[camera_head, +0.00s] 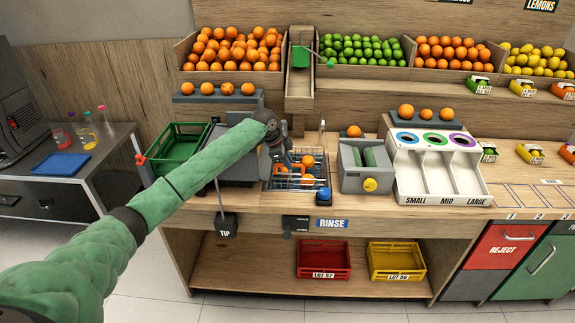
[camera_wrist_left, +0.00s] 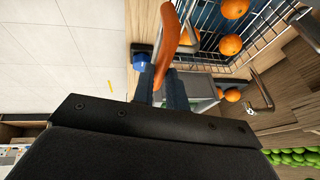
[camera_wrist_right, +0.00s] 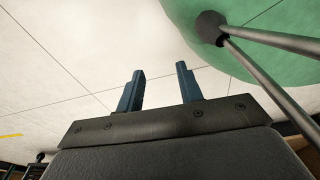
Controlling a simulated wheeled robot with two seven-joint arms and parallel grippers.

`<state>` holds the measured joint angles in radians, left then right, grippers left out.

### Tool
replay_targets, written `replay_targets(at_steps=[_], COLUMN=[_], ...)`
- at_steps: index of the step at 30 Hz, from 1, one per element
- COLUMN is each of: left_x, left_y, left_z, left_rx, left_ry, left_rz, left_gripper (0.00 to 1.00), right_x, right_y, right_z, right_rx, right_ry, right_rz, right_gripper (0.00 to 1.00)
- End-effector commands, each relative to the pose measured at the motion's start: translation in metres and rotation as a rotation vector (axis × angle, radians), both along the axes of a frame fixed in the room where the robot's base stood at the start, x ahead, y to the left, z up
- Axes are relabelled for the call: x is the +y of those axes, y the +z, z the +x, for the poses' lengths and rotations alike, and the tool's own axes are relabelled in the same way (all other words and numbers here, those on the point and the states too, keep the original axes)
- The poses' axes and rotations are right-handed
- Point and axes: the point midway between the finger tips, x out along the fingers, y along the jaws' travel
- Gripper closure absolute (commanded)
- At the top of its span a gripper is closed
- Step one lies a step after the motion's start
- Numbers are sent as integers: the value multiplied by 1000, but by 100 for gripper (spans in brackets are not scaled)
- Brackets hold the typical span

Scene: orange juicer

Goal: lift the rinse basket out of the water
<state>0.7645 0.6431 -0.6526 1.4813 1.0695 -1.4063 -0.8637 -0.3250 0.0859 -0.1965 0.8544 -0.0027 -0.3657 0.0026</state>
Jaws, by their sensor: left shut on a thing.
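The wire rinse basket (camera_head: 322,172) holds several oranges at the RINSE station of the counter in the head view. Its wire wall (camera_wrist_left: 275,28) and oranges also show at the top right of the left wrist view. My left gripper (camera_wrist_left: 163,84) is shut on the basket's orange handle (camera_wrist_left: 168,45), which rises between its fingers. In the head view my green arm reaches over the counter and partly hides this grip. I cannot tell how high the basket is relative to the water. My right gripper (camera_wrist_right: 160,72) is open and empty, seen only in its own wrist view.
A green crate (camera_head: 176,150) is at the left. The white sizing tray (camera_head: 488,186) is farther right.

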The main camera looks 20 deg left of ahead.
Motion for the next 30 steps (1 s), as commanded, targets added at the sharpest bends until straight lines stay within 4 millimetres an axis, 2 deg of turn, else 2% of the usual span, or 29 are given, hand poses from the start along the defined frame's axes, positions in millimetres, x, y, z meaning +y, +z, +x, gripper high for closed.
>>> replay_targets(at_steps=[1, 4, 5, 8, 17, 21, 24, 30], left_x=[2, 2, 2, 1, 2, 5, 10, 19], left_y=[8, 9, 9, 7, 4, 11, 22, 51], left_z=[3, 4, 4, 3, 2, -1, -5, -13], left_rx=[-13, -13, -13, -11, -7, -7, -9, -11], left_ry=[3, 4, 4, 3, 2, 1, 3, 1], left_rz=[-3, -3, -3, -3, -2, -1, -1, 0], left_gripper=[100, 100, 82, 64, 64, 64, 64, 64], right_x=[0, 0, 0, -1, -1, -1, 5, 11], right_y=[1, 1, 1, 1, -1, -5, 3, 10], right_z=[0, 0, 0, 0, -3, 0, 32, 60], right_rx=[0, 1, 1, 0, 3, 8, -24, -45], right_ry=[0, 0, 0, 0, -1, -1, 1, 0], right_rz=[0, 0, 0, 0, 0, -3, 3, 7], right_gripper=[64, 64, 64, 64, 64, 64, 64, 64])
